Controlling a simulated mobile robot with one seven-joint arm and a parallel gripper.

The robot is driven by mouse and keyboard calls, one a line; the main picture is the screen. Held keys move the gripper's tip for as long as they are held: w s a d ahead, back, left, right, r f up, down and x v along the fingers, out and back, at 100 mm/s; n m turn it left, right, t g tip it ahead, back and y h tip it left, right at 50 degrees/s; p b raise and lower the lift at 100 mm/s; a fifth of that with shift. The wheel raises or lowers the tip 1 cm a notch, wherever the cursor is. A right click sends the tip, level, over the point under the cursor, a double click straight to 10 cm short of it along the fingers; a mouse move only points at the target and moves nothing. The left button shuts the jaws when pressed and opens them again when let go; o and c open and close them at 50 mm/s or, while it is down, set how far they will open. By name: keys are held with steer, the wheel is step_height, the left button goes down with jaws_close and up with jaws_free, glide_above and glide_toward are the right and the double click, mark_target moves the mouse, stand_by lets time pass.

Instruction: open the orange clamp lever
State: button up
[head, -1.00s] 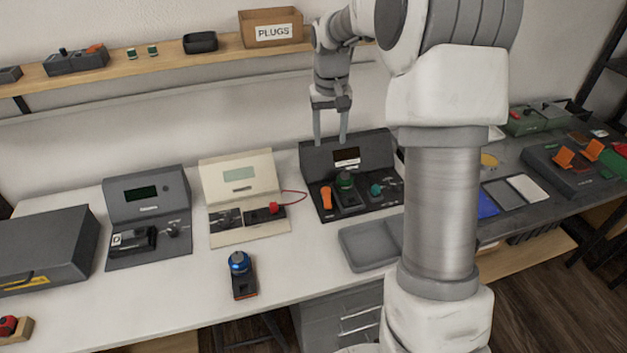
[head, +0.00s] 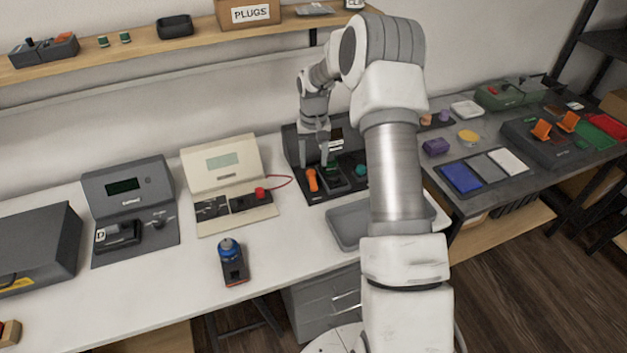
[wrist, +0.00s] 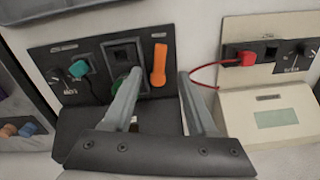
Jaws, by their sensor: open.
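The orange clamp lever (head: 312,180) stands on the dark panel of a black test station (head: 350,188). In the wrist view the orange lever (wrist: 159,64) points up in the picture, between the fingertips but beyond them. My gripper (head: 316,164) is open and empty, low over the station; it also shows in the wrist view (wrist: 159,75). The left finger there partly covers a green part beside a black socket block (wrist: 124,52). I cannot tell whether a finger touches anything.
A teal knob (wrist: 78,68) sits left of the socket block in the wrist view. A cream station (head: 222,180) with a red plug (head: 260,193) and red cable stands beside the black one. A grey tray (head: 347,222) lies in front. Other orange levers (head: 541,130) are on the right bench.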

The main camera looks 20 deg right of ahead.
mark_target(313, 184)
step_height(313, 184, down, 8)
steer(key=shift+f, duration=0.15)
stand_by(0.3)
jaws_close()
